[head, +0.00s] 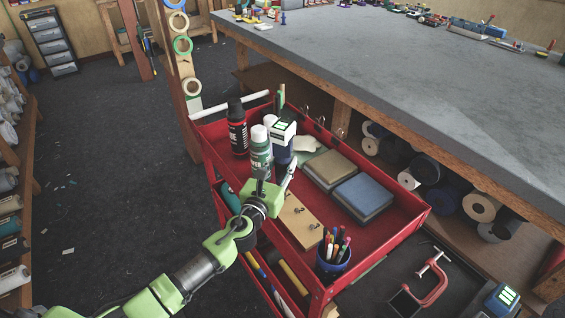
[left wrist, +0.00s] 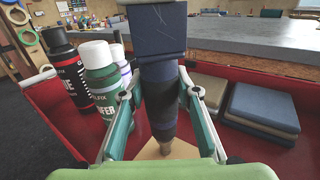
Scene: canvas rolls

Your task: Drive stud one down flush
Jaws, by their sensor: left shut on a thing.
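A small tan wooden board (head: 301,226) lies in the red tray of the cart, with several small dark fittings on it. Which is stud one I cannot tell. My left gripper (head: 270,182) is over the tray, beside the board's far left end. In the left wrist view my left gripper (left wrist: 160,95) is shut on the shaft of a dark blue tool (left wrist: 160,38) with a blocky head. The tool is roughly upright, and its lower end points towards the board (left wrist: 152,152). Whether it touches a stud is hidden.
A black bottle (head: 237,130) and a green bottle (head: 260,150) stand close left of the gripper. Folded pads (head: 362,196) and a pen cup (head: 333,262) are in the red cart tray (head: 405,222). A grey workbench (head: 420,80) stands behind.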

